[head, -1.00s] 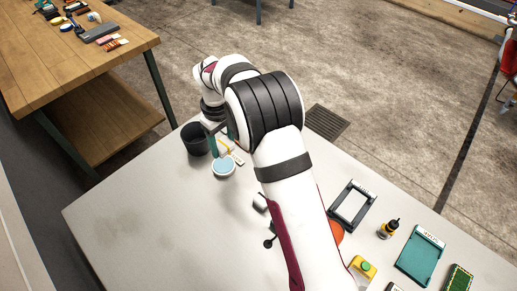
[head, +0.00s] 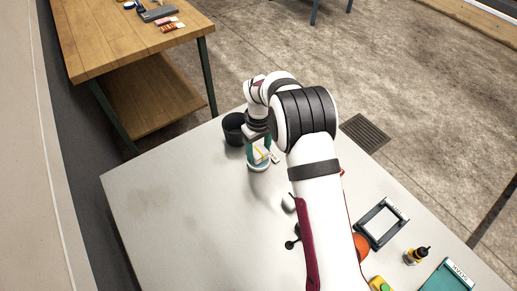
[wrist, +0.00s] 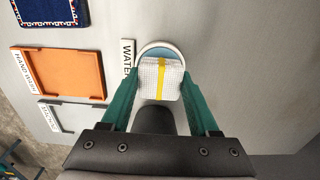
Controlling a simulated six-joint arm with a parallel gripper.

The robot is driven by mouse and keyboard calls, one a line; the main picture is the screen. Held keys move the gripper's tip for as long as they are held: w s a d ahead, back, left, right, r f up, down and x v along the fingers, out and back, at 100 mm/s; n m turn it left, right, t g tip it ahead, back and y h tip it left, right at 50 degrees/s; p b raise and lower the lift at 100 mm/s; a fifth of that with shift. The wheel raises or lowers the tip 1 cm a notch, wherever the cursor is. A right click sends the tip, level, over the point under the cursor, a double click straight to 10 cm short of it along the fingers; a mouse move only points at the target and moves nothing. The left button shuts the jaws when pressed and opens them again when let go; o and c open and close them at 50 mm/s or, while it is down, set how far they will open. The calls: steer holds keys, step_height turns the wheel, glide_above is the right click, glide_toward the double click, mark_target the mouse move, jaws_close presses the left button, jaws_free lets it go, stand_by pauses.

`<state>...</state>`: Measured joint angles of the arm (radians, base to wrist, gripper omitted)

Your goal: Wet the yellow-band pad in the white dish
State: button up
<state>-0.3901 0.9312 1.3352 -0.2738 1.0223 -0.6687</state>
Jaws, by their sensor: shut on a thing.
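The yellow-band pad (wrist: 160,80) is a white, textured block with a yellow stripe. My gripper (wrist: 162,84) is shut on it, with a teal finger on each side. The white dish (wrist: 148,48) holds pale blue water and lies directly beneath the pad in the wrist view. The pad covers the dish's near part there. In the head view my gripper (head: 260,146) points down at the dish (head: 258,167). I cannot tell whether the pad touches the water.
An orange tray (wrist: 62,74), a grey tray (wrist: 72,117) and a dark blue mat (wrist: 47,10) are to the left. The table's left part is clear.

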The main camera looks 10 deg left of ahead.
mark_target(259, 150)
steer(key=shift+f, duration=0.65)
stand_by(1.4)
steer(key=shift+r, duration=3.6)
